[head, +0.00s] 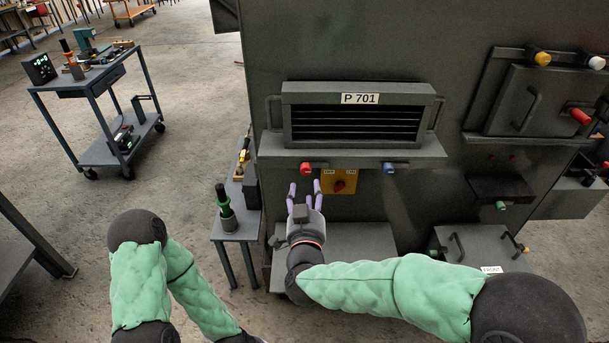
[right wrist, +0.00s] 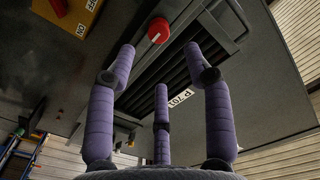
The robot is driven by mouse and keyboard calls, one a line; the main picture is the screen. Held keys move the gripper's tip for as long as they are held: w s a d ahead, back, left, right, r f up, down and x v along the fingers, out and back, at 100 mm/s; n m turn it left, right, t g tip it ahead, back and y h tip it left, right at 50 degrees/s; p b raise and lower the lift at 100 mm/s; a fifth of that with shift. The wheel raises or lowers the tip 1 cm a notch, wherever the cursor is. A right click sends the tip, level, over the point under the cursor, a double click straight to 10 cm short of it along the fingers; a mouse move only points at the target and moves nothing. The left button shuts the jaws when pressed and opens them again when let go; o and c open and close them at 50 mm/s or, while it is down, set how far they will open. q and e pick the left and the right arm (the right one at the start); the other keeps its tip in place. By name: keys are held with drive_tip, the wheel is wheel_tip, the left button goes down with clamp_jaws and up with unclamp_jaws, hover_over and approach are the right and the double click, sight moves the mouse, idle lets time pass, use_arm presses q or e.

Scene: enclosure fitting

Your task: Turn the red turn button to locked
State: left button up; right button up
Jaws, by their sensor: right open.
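A red turn button (head: 306,168) sits on the front edge of the ledge under the "P 701" louvred panel (head: 359,98), near the ledge's left end. In the right wrist view the red button (right wrist: 158,30) shows as a round red face. My right gripper (head: 304,187) is just below and in front of it, pointing up toward it. In the right wrist view its three purple fingers (right wrist: 160,60) are spread and empty, with the button beyond the tips, apart from them as far as I can tell. Which way the button is turned is unclear. My left gripper is out of view.
A yellow plate with a red rotary switch (head: 340,184) is close right of my fingers. A blue button (head: 388,168) sits farther right on the ledge. A small side table (head: 240,226) stands left of the enclosure. A tool cart (head: 90,82) stands farther left; the floor between is clear.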

sight(306, 171)
drive_tip(key=w+b, duration=0.2)
drive_tip(key=w, duration=0.6)
drive_tip(key=shift+w+f, duration=0.1)
drive_tip(key=shift+w, duration=0.15)
clamp_jaws()
